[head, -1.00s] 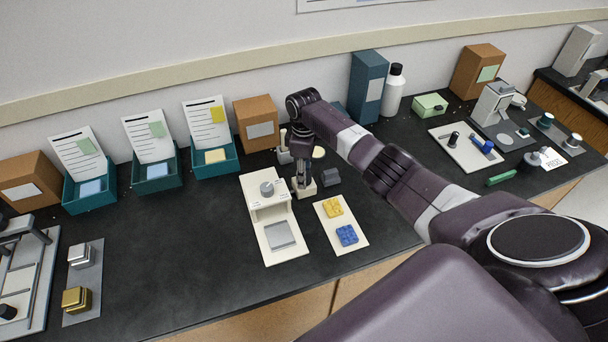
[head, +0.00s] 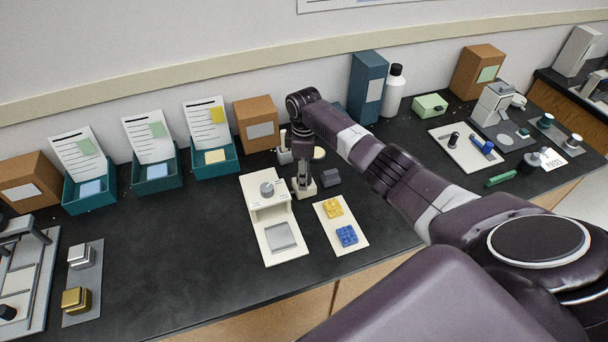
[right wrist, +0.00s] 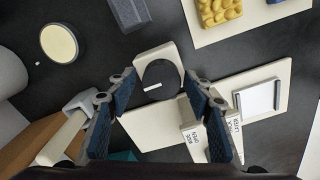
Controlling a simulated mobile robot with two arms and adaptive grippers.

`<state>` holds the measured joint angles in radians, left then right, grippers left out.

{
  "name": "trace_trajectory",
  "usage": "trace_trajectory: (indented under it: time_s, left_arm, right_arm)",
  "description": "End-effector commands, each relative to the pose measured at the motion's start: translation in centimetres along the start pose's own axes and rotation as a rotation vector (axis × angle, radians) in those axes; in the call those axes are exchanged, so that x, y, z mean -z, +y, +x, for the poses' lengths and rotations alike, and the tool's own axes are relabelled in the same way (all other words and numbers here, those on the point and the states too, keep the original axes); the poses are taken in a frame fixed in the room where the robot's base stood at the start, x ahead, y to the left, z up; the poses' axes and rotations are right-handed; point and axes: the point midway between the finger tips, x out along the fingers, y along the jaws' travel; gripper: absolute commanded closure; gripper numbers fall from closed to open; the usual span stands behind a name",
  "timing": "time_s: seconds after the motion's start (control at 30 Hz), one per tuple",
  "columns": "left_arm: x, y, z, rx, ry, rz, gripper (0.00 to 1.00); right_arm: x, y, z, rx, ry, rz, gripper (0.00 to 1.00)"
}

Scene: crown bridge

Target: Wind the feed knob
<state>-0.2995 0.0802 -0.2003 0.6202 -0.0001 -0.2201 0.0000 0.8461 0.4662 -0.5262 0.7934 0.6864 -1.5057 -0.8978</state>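A dark round knob (right wrist: 162,78) with a white pointer line, likely the feed knob, sits on a rounded white base (right wrist: 152,57) in the right wrist view. My right gripper (right wrist: 160,82) is around it, one finger on each side, with the fingers apart. I cannot tell whether a fingertip touches the knob. In the head view my right gripper (head: 303,186) is low beside the white machine (head: 274,216) and hides the dark knob. A grey knob (head: 267,189) is on top of that machine. My left gripper is not in view.
A white board (head: 341,236) with yellow and blue studded blocks lies to the right of the machine. A dark block (head: 330,177) and a cream-topped disc (right wrist: 59,44) are close to the gripper. Teal bins (head: 157,182) stand left.

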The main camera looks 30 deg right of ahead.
Motion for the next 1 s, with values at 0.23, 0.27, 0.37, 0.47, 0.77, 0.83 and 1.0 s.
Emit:
trace_trajectory:
  time_s: [0.23,0.27,0.37,0.47,0.77,0.83,1.0]
  left_arm:
    - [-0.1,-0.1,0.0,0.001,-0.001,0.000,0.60]
    - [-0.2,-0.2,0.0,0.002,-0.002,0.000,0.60]
    - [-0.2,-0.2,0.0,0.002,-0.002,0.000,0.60]
    - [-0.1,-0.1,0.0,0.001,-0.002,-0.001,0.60]
    - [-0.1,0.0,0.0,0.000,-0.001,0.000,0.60]
    - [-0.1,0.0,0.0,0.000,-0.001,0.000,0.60]
    - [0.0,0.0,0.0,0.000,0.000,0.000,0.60]
  right_arm:
    - [0.0,-0.1,0.1,0.003,-0.001,0.001,0.49]
    - [0.0,-0.1,0.1,0.003,-0.001,0.001,0.49]
    - [0.0,-0.1,-0.3,0.003,-0.001,0.001,0.49]
    - [0.0,0.0,-1.6,0.001,0.001,0.000,0.49]
    - [0.0,0.0,-7.9,0.000,0.001,0.001,0.49]
    - [0.0,0.0,-9.2,0.000,0.001,0.001,0.49]
    - [0.0,0.0,-11.3,0.001,0.000,0.001,0.49]
